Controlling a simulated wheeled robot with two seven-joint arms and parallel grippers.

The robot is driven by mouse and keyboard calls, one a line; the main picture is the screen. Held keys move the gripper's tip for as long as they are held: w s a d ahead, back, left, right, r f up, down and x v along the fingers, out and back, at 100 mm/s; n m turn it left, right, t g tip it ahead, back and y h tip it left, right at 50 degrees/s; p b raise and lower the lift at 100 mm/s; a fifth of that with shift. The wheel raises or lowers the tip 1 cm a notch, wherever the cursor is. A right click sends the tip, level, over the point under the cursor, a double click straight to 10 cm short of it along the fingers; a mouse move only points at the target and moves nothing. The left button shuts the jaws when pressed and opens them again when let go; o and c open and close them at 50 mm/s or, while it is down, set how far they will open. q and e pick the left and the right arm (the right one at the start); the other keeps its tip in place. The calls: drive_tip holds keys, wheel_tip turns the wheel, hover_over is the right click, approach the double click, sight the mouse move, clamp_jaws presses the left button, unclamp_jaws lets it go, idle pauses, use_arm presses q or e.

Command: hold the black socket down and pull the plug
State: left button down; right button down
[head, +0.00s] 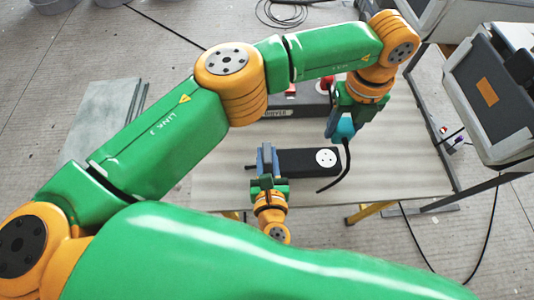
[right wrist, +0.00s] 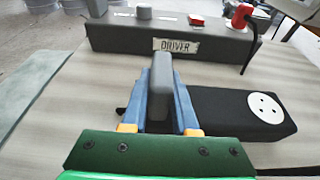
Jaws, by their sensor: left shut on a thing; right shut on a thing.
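The black socket (head: 300,163) is a long dark block on the table, with a white round outlet face at its right end. The face shows bare, with small dark holes; it also shows in the right wrist view (right wrist: 267,108). My right gripper (head: 266,152) is shut on a grey upright block (right wrist: 161,82) at the socket's left end. My left gripper (head: 338,134) is shut on the teal plug (head: 346,128), up and right of the white face in the head view. A black cable hangs from the plug. The plug's pins are hidden.
A grey box labelled DRIVER (right wrist: 165,38) stands behind the socket, with a red plug (right wrist: 241,16) on it. The pale table (head: 415,165) is clear to the right. Grey equipment (head: 490,90) stands at the far right. My left arm crosses above the table.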

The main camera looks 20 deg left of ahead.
drive_tip(key=c, duration=0.6)
unclamp_jaws()
